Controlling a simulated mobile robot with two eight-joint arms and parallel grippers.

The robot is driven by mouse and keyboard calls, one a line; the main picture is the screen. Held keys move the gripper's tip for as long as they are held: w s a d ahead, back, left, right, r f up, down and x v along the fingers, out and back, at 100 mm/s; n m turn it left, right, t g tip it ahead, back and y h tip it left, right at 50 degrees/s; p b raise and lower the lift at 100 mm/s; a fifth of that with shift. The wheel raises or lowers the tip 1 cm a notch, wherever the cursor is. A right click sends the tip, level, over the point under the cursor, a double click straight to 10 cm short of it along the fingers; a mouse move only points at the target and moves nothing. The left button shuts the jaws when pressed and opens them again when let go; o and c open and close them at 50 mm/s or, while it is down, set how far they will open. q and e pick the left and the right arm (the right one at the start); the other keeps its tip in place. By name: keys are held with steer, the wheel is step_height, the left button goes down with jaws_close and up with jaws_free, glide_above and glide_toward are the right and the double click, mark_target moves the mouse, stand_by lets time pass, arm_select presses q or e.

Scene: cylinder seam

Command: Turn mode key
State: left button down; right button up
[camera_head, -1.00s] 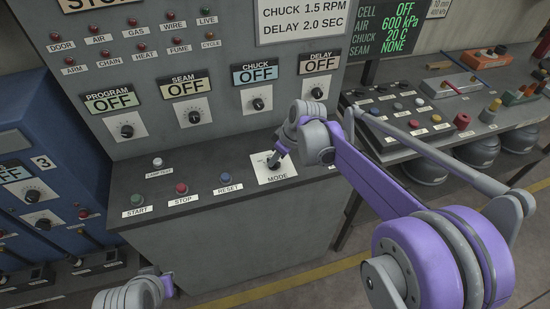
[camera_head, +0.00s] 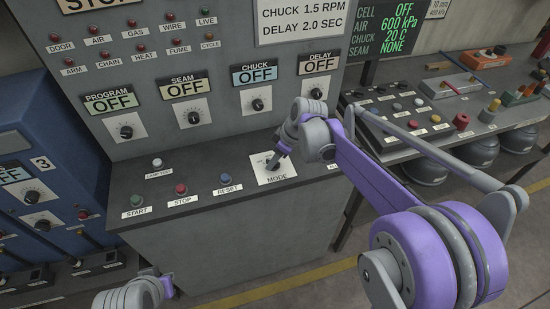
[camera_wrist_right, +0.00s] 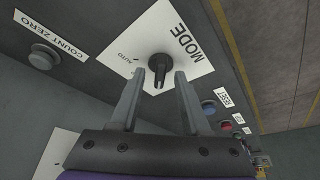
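The mode key is a black knob (camera_wrist_right: 159,65) on a white plate (camera_wrist_right: 185,38) marked MODE and AUTO. In the head view my right gripper (camera_head: 273,162) reaches down to the plate from the upper right. My left gripper (camera_head: 158,280) shows only partly at the bottom edge; its fingers are unclear.
Start (camera_head: 137,200), stop (camera_head: 181,188) and reset (camera_head: 225,179) buttons line the desk left of the plate; a lamp test button (camera_head: 157,163) sits behind them. A count zero button (camera_wrist_right: 43,56) is near the plate. Dials, including chuck (camera_head: 258,104), stand on the upright panel.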

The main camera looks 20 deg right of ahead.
steer(key=v, duration=1)
steer(key=shift+r, duration=0.35)
steer(key=shift+s+d, duration=0.1)
steer(key=shift+d, duration=0.05)
steer(key=s+f+m+t+h, duration=0.1)
steer(key=s+f+m, duration=0.3)
steer(key=s, duration=0.7)
steer(key=s+f+m+t+h, duration=0.1)
steer(key=s+f+m, duration=0.4)
steer(key=s, duration=0.7)
step_height(320, 180, down, 2)
steer(key=shift+a+f+m+t+h, duration=0.2)
steer(key=shift+a+m+t+h, duration=0.1)
steer(key=shift+h, duration=0.3)
